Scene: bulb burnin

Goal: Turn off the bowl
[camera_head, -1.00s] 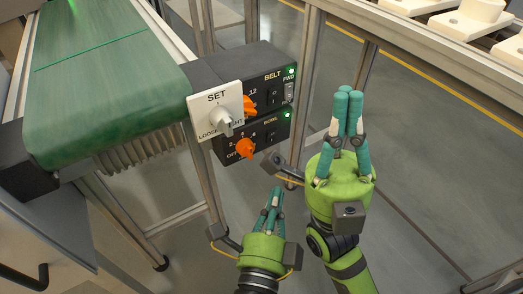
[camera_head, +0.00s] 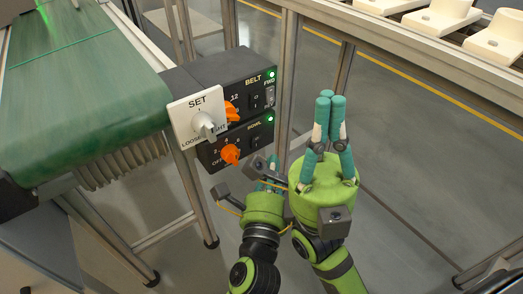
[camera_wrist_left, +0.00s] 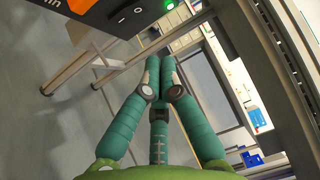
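The bowl control is the lower black box (camera_head: 210,152), marked BOWL, with an orange dial (camera_head: 230,154), a black rocker switch (camera_head: 256,142) and a lit green lamp (camera_head: 270,119). The dial's exact setting is too small to read. My left gripper (camera_head: 272,162) is low and right of this box, partly hidden by my right gripper. In the left wrist view its fingers (camera_wrist_left: 162,62) meet, empty, below the switch (camera_wrist_left: 131,12) and lit lamp (camera_wrist_left: 169,4). The orange dial (camera_wrist_left: 80,5) is cut by the top edge. My right gripper (camera_head: 328,98) is shut and empty, right of the box.
The BELT box (camera_head: 232,78) sits above, with its own orange dial, switches and lit green lamp. A white SET plate (camera_head: 190,108) with a knob juts out at the left. The green conveyor (camera_head: 85,95) is left; metal frame posts (camera_head: 286,75) stand behind.

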